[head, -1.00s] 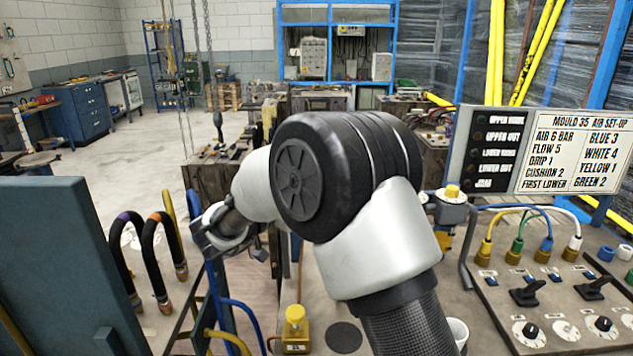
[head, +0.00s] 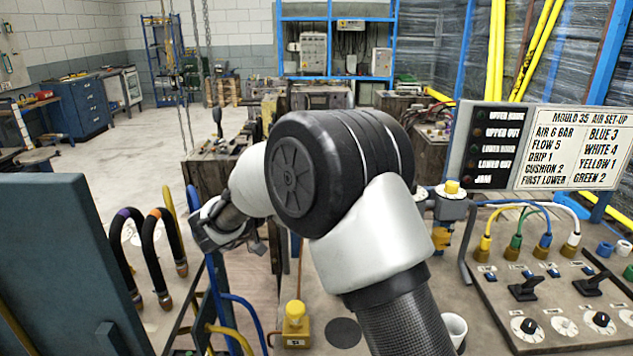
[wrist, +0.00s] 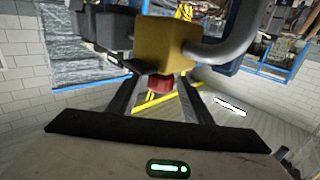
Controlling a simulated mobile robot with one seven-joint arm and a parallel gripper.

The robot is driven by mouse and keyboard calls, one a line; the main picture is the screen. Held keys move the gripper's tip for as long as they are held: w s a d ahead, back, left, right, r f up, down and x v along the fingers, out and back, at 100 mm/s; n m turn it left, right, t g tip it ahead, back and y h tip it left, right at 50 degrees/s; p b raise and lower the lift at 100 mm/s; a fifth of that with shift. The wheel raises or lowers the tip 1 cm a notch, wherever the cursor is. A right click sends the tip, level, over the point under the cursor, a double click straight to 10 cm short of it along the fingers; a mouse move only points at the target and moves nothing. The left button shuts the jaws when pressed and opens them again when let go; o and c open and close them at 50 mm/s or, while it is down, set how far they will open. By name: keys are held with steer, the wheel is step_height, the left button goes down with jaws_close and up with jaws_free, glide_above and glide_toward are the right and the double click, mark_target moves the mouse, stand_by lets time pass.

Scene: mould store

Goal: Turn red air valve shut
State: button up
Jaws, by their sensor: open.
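A red knob-like part (wrist: 158,84), which looks like the red air valve, shows at the middle of the wrist view. It sits against a yellow block (wrist: 167,48). My gripper (wrist: 160,80) is open, with one dark finger on each side of the red part. I cannot tell whether either finger touches it. In the head view the end of my arm is low on the left, near blue pipework (head: 212,285). The fingers are not clear there, and I cannot make out the red part in that view.
Black hoses (head: 160,255) and a dark blue-grey panel (head: 50,260) stand close left of my arm's end. A yellow button box (head: 295,325) is on the bench below. A control panel with switches and dials (head: 545,300) is right. A grey pipe (wrist: 235,35) curves beside the yellow block.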

steer(key=v, duration=1.2)
steer(key=shift+p, duration=0.3)
steer(key=w+d+r+n+t+y, duration=0.1)
steer(key=w+r+n+t+y, duration=0.2)
steer(key=r+y, duration=0.45)
steer(key=w+d+r+n+t+y, duration=0.1)
steer(key=w+r+n+y, duration=0.1)
steer(key=r+n+y, duration=0.4)
steer(key=s+d+f+g, duration=0.45)
steer(key=s+d, duration=0.25)
steer(key=s, duration=0.4)
steer(key=s+d+f+g, duration=0.3)
steer(key=s+d+f, duration=0.3)
steer(key=s, duration=0.4)
steer(key=s+d+f+g, duration=0.4)
steer(key=s+d, duration=0.4)
steer(key=s, duration=0.3)
step_height(320, 180, up, 14)
steer(key=p, duration=1.4)
steer(key=shift+w+a, duration=0.35)
steer(key=shift+a, duration=0.05)
